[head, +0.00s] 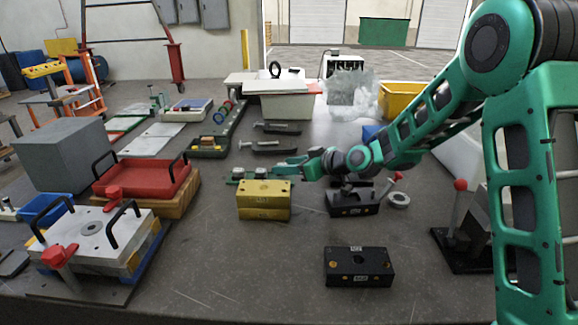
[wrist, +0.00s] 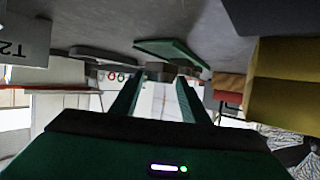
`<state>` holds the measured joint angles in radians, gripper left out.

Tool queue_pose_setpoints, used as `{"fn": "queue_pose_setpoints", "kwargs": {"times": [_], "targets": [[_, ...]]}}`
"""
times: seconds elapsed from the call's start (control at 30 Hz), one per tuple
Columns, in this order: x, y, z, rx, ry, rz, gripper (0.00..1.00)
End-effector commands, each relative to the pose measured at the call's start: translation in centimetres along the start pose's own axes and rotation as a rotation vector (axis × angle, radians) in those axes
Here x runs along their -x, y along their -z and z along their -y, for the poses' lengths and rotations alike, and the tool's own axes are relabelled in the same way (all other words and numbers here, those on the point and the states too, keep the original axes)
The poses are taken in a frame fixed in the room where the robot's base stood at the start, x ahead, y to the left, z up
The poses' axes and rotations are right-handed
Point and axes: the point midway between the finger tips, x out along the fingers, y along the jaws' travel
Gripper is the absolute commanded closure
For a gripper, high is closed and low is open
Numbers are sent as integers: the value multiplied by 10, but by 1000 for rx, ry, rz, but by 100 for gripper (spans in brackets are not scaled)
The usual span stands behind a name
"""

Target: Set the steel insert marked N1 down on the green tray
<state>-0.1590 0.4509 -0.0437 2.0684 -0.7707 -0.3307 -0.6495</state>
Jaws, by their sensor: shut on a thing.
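My gripper (head: 243,174) points left, just above and behind the brass-yellow block. In the wrist view my gripper (wrist: 158,80) is shut on a small grey piece (wrist: 158,70) at its fingertips, taken as the steel insert; no N1 mark is readable, and the piece is not distinct in the head view.
The yellow block (head: 264,200) stands close below my gripper. Black blocks (head: 358,266) stand front right and right. Two dark clamps (head: 277,128) lie behind. A red tray (head: 145,178) and a grey block (head: 62,154) stand left. A grey face marked T2 (wrist: 25,42) shows at left.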

Motion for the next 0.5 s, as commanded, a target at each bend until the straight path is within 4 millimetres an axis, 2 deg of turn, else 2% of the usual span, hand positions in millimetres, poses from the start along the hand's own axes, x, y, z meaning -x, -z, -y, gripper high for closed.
{"fn": "queue_pose_setpoints", "kwargs": {"times": [0.27, 0.3, 0.33, 0.37, 0.5], "targets": [[-2, -6, 0, -2, 0, 2, 95], [-2, -7, 0, -3, 0, 4, 49], [-2, -8, 0, -3, 0, 5, 42], [-2, -8, 0, -4, 0, 5, 40], [-2, -10, 0, -6, 0, 8, 40]]}}
